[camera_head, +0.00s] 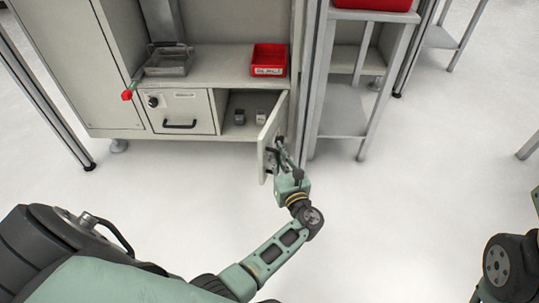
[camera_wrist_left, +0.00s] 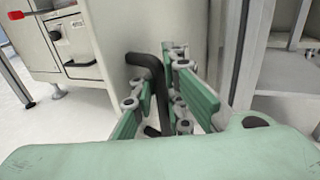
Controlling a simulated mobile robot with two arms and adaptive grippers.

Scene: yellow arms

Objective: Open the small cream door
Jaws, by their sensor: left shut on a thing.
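The small cream door (camera_head: 272,126) stands swung out from the low cabinet, at the right side of an open compartment (camera_head: 248,108). My left gripper (camera_head: 282,156) is at the door's outer face, shut on its dark handle. In the left wrist view the black handle (camera_wrist_left: 150,68) runs between the green-padded fingers of the gripper (camera_wrist_left: 165,92). The cream door face (camera_wrist_left: 180,28) fills the space behind them. My right arm shows at the right edge of the head view, but its gripper is out of frame.
Two small grey objects (camera_head: 250,117) sit inside the compartment. A closed drawer (camera_head: 182,112) with a black handle is left of it. A grey metal tray (camera_head: 168,62) and a red bin (camera_head: 269,60) stand on the shelf above. A grey rack (camera_head: 343,112) stands right. The floor in front is clear.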

